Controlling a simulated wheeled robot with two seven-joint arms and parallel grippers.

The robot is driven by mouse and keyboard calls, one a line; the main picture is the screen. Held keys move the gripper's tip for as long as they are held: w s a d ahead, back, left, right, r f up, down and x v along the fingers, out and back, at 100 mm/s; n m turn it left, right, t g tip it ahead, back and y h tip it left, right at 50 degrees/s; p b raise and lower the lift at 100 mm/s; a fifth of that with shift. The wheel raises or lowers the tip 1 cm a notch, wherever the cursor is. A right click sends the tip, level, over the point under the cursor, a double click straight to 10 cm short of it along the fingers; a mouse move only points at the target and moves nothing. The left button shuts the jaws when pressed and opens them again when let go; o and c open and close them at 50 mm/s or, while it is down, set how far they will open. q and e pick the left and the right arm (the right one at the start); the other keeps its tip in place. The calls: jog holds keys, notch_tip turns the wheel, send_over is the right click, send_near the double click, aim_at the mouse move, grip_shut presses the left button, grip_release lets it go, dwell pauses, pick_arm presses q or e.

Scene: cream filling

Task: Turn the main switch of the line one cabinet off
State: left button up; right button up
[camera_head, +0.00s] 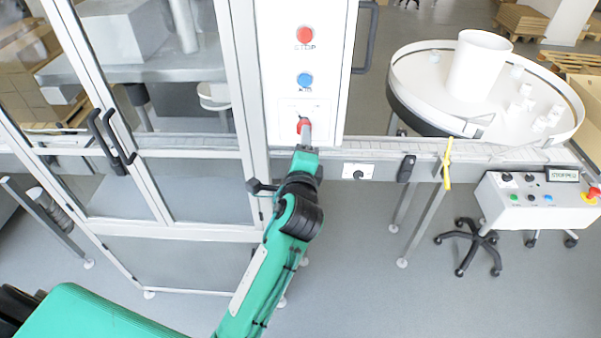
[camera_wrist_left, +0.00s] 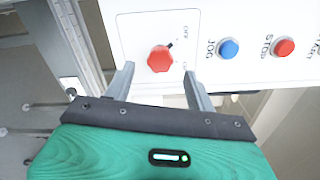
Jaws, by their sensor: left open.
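The line one cabinet has a white panel (camera_head: 290,80) with a red rotary main switch (camera_head: 303,123) at its lower part. In the left wrist view the red knob (camera_wrist_left: 160,58) has a small black pointer at its upper right, with OFF printed above right and another label, apparently ON, below right. My left gripper (camera_head: 305,131) is right in front of the switch. The wrist view shows its two fingers (camera_wrist_left: 158,78) apart, with the knob just beyond and between the tips. No contact with the knob shows. The right gripper is not in view.
A red STOP button (camera_head: 305,35) and blue JOG button (camera_head: 305,80) sit above the switch. Glass cabinet doors (camera_head: 180,180) with black handles stand to the left. A conveyor rail (camera_head: 425,150), round turntable (camera_head: 400,85) and control box (camera_head: 535,205) are to the right.

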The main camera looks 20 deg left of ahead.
pick_arm(q)
jog(key=b+v, duration=0.2)
jog(key=v, duration=0.6)
jog(key=shift+s, duration=0.25)
jog(key=w+d+f+g+h, duration=0.2)
jog(key=f, duration=1.1)
jog(key=w+d+f+g+h, duration=0.1)
jog(key=d+f+g+h, duration=0.15)
jog(key=f, duration=1.05)
jog(key=s+a+f+n+g+b, duration=0.15)
jog(key=s+f, duration=0.25)
jog(key=f, duration=0.8)
jog(key=s+f+n+g, duration=0.2)
jog(key=s+f+g, duration=0.15)
jog(key=f, duration=0.85)
jog(key=s+a+f+n+g+h, duration=0.1)
jog(key=s+a+f+n+g, duration=0.3)
jog(key=s+f, duration=1.35)
jog(key=s+a+f+n+g, duration=0.1)
jog(key=s+a+f+n, duration=0.3)
jog(key=s, duration=0.7)
jog(key=s+a+f+n+g, duration=0.2)
jog(key=s+a+f, duration=0.3)
jog(key=s, duration=0.6)
jog(key=shift+a+f+n, duration=0.4)
jog(key=shift+f+n, duration=0.3)
jog(key=shift+n, duration=0.15)
